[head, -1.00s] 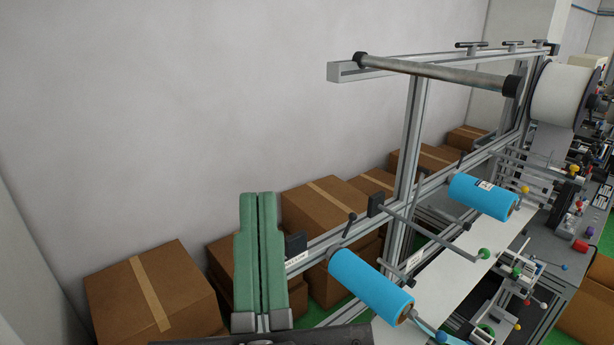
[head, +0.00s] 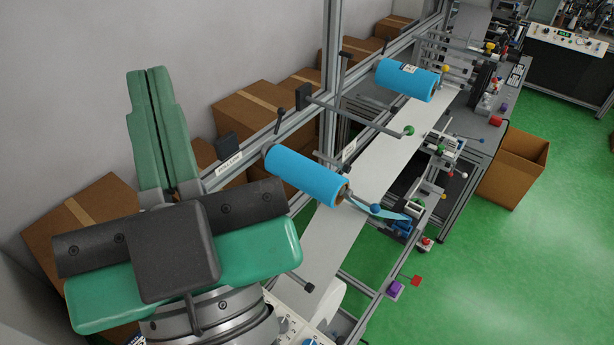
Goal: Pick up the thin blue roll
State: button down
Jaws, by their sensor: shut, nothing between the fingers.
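Two blue rolls lie on spindles along the line. The nearer blue roll (head: 308,176) is in the middle of the head view, its brown core end facing lower right; it looks the slimmer for its length. The farther blue roll (head: 406,80) carries a white label and sits at the upper right. Which one is the thin roll is hard to be certain of. My gripper (head: 148,75) points up at the left with its two green fingers together and nothing between them. It is apart from both rolls, to the left of the nearer one.
A pale web (head: 385,165) runs beneath the rolls. Cardboard boxes (head: 255,105) line the wall. An open box (head: 513,168) stands on the green floor (head: 490,270).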

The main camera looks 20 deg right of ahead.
dwell(0.4)
jog(key=shift+c, duration=1.2)
grip_release()
